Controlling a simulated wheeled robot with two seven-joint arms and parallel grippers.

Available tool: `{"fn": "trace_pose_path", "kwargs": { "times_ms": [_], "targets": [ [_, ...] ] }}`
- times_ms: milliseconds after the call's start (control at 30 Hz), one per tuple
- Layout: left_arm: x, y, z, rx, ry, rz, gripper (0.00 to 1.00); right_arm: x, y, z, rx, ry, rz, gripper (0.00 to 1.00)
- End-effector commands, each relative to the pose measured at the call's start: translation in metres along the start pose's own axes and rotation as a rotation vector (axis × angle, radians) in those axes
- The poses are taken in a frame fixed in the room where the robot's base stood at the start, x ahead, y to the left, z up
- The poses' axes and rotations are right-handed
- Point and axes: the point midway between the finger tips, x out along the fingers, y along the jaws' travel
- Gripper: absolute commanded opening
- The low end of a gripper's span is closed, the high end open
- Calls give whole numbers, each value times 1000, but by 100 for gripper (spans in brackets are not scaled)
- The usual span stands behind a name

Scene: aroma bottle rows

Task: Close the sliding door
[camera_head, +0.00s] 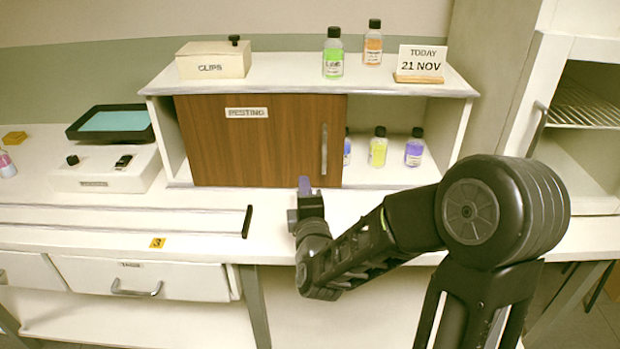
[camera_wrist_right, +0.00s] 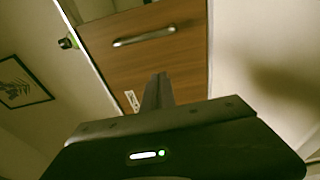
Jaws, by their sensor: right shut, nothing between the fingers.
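The sliding door (camera_head: 262,150) is a brown wooden panel with a "RESTING" label on the front of a white cabinet (camera_head: 290,75). It covers the middle of the front, leaving a narrow opening at left and a wider one at right. Its upright metal handle (camera_head: 324,150) is near its right edge. In the wrist view the door (camera_wrist_right: 180,70) and handle (camera_wrist_right: 145,36) appear turned, beyond the fingers. My right gripper (camera_head: 305,184) is shut and empty, before the door's lower right part, left of and below the handle; its fingers show in the wrist view (camera_wrist_right: 158,90). Contact with the door cannot be told.
A yellow bottle (camera_head: 377,148) and a purple bottle (camera_head: 414,149) stand in the right opening, with another partly behind the door edge. A green bottle (camera_head: 333,58), an orange bottle (camera_head: 373,46), a box (camera_head: 213,62) and a date sign (camera_head: 420,62) stand on top.

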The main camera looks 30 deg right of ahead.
Motion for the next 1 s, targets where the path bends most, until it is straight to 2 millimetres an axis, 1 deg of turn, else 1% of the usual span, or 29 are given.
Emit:
{"fn": "trace_pose_path", "kwargs": {
  "times_ms": [167,533,600,700,833,1000],
  "targets": [
    [0,0,0,0,0,0,50,23,0,1,0,-2,0,0],
    [-3,1,0,0,0,0,50,96,0,1,0,-2,0,0],
    [-4,2,0,0,0,0,50,88,1,16,0,-5,-1,0],
    [-6,2,0,0,0,0,50,84,1,28,0,-3,0,0],
    [-6,2,0,0,0,0,50,80,0,36,1,-1,0,0],
    [-6,2,0,0,0,0,50,79,0,39,1,-1,0,0]
  ]
}}
